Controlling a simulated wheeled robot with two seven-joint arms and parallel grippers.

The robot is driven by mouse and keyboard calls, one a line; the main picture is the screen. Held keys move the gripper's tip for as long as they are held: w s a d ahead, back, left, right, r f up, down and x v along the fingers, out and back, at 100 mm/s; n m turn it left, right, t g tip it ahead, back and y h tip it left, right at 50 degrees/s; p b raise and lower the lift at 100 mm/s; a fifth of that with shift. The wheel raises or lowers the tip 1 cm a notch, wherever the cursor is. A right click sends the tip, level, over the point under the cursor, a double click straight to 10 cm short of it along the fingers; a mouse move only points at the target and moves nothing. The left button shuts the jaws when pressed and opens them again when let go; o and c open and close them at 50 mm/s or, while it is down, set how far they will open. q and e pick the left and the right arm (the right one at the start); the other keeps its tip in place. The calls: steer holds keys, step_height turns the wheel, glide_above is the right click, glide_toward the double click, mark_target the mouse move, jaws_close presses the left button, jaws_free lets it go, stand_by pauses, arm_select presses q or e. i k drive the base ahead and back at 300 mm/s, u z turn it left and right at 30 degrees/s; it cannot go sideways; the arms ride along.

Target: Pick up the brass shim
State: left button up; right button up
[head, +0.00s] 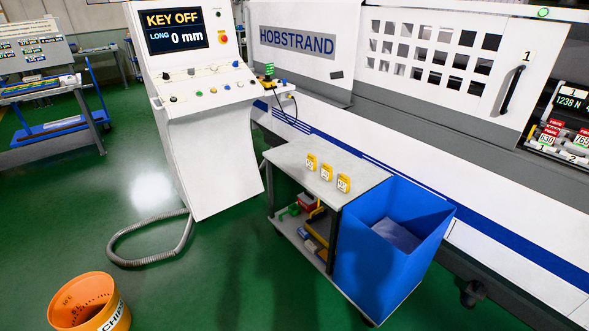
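Three small yellow blocks with dark markings stand in a row on the light grey top of a cart (290,157): the left one (311,162), the middle one (327,173) and the right one (343,183). Their markings are too small to read, and I cannot tell whether any is the brass shim. No other piece is clearly recognisable as a brass shim. Neither of my grippers shows in the head view.
A blue bin (375,265) adjoins the cart's right side. A control console (205,130) reading KEY OFF stands behind left, its grey hose (150,262) on the floor. The white HOBSTRAND machine (410,120) fills the back. An orange chip bucket (88,303) stands front left; green floor between is clear.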

mark_target(326, 172)
steer(key=u, duration=0.8)
steer(key=i, duration=2.2)
steer(key=z, duration=1)
steer(key=i, duration=0.75)
steer(key=z, duration=0.9)
